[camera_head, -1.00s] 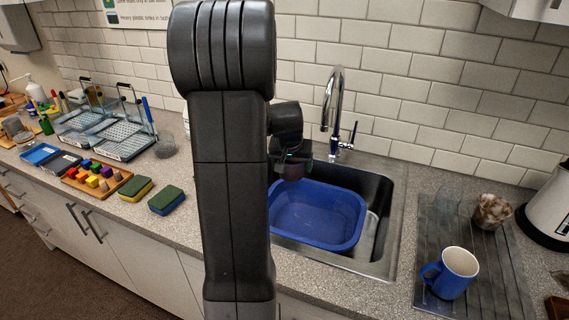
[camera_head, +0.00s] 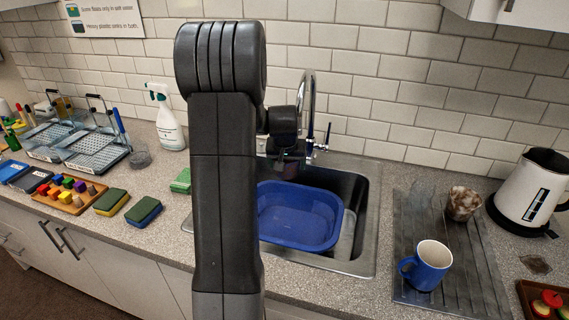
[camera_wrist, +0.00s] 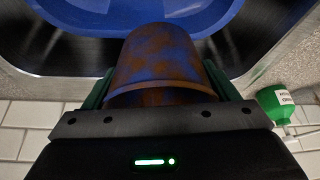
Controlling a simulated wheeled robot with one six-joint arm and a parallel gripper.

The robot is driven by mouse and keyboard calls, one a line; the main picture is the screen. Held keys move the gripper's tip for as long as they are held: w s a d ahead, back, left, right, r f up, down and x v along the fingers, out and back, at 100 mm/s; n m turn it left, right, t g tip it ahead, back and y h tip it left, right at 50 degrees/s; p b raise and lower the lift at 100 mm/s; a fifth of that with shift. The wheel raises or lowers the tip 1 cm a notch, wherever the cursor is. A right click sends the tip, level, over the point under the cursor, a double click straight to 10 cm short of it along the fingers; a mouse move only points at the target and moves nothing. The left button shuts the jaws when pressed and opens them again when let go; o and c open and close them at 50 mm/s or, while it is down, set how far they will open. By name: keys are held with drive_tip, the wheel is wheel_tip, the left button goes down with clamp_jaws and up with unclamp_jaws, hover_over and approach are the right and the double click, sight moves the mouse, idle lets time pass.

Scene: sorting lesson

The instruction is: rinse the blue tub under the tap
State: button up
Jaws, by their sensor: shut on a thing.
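The blue tub (camera_wrist: 165,62) has brown stains over its wall and is between my gripper's fingers in the wrist view. In the head view it is a small dark shape (camera_head: 287,172) under the gripper. My gripper (camera_head: 286,162) is shut on it, above the sink and left of the tap's base. The chrome tap (camera_head: 308,105) stands behind the sink, its lower part partly covered by my arm. I cannot see water running. The inside of the tub is hidden.
A large blue basin (camera_head: 325,225) sits in the steel sink (camera_head: 366,225) below the gripper. A blue mug (camera_head: 428,266) and a stained cup (camera_head: 462,203) stand on the drainer to the right. A white kettle (camera_head: 528,190) is beyond. Sponges (camera_head: 143,212) lie left of the sink.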

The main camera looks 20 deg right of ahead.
idle(0.4)
drive_tip(key=s+a+b, duration=0.3)
drive_tip(key=a, duration=0.4)
drive_tip(key=shift+a, duration=0.2)
idle(0.4)
drive_tip(key=shift+r, duration=0.1)
idle(1.0)
drive_tip(key=s+a+r, duration=0.2)
drive_tip(key=a+r, duration=0.2)
drive_tip(key=shift+a, duration=0.35)
drive_tip(key=shift+f, duration=0.15)
idle(0.5)
